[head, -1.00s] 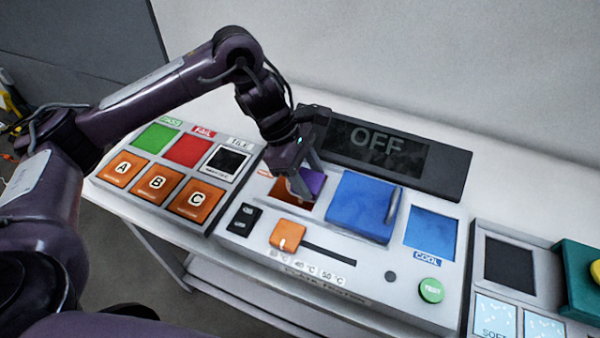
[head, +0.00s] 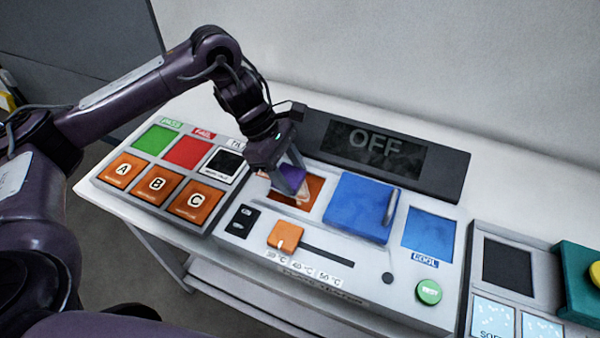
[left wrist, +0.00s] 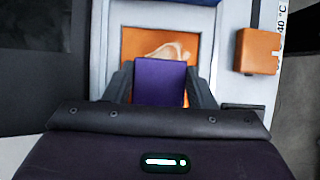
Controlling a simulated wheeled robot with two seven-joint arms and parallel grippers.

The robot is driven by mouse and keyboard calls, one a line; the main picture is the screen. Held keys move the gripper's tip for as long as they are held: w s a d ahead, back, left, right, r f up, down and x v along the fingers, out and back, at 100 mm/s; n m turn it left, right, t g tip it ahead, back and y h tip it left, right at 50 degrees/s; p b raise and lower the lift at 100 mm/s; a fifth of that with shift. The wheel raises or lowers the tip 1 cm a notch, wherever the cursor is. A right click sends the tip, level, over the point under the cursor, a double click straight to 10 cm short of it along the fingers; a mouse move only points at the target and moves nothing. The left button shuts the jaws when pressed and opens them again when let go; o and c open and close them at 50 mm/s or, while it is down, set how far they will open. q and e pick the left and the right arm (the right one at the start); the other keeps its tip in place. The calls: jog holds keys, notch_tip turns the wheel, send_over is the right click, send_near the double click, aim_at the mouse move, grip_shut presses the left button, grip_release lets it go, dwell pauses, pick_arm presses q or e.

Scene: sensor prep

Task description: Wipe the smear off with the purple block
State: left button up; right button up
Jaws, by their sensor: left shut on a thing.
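My left gripper (head: 288,184) is shut on the purple block (head: 291,175) at the left part of the orange square pad (head: 314,190) on the grey panel. In the left wrist view the purple block (left wrist: 160,82) sits between the two fingers. A pale tan smear (left wrist: 172,50) shows on the orange pad (left wrist: 132,42) just beyond the block. Part of the smear may be hidden under the block; whether the block touches the pad is hard to tell. My right gripper is not in view.
A blue lid with a handle (head: 356,208) stands right of the orange pad. An orange slider knob (head: 285,235) is in front. A dark display reading OFF (head: 375,148) stands behind. A panel with A, B, C tiles (head: 157,189) lies to the left.

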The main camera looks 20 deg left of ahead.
pick_arm(q)
jog(key=shift+a+f, duration=0.1)
jog(key=shift+a, duration=1.1)
jog(key=shift+d, duration=3.3)
jog(key=shift+s+d, duration=0.15)
jog(key=shift+d, duration=0.05)
